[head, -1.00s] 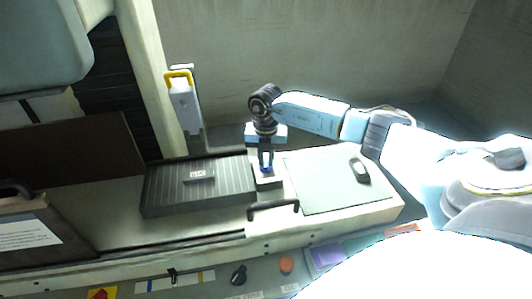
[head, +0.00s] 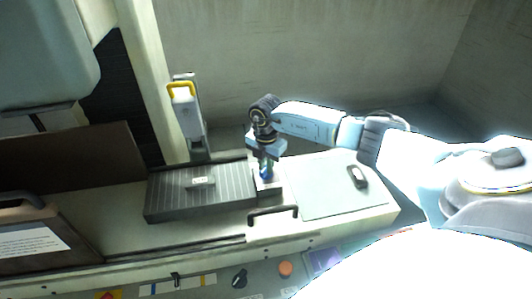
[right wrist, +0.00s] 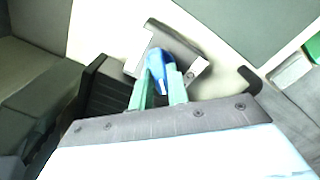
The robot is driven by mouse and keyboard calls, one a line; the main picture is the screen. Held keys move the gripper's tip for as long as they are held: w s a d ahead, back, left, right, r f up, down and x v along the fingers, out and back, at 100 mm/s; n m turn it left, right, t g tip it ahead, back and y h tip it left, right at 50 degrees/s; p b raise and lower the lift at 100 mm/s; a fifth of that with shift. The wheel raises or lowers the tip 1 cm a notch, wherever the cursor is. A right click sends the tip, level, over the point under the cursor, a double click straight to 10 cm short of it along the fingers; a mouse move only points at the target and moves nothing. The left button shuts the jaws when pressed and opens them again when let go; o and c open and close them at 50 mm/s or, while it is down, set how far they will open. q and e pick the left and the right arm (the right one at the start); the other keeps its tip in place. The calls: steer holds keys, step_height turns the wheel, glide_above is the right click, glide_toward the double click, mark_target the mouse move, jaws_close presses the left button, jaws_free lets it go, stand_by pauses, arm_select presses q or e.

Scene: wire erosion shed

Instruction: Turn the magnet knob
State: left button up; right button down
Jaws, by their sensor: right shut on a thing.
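The magnet knob (right wrist: 159,68) is blue and shows between the fingertips in the right wrist view. It stands at the right end of the dark ribbed magnet block (head: 215,208), over a pale plate. My right gripper (head: 266,172) points down at it. In the right wrist view its two green fingers (right wrist: 160,84) are shut on the knob, one on each side. The fingers hide part of the knob in the head view. My left gripper is in neither view.
A black bar handle (head: 272,213) stands in front of the knob. To the right lies a grey-green mat (head: 318,192) with a dark mouse-like object (head: 357,176). A yellow-handled device (head: 184,110) stands behind the block. A black control knob (head: 239,278) and an orange button (head: 285,268) are on the front panel.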

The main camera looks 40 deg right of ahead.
steer(key=shift+r, duration=0.1)
steer(key=c, duration=1.4)
jaws_free()
steer(key=shift+o, duration=0.2)
step_height(320, 180, up, 13)
steer(key=shift+r+b, duration=0.15)
steer(key=shift+b, duration=0.3)
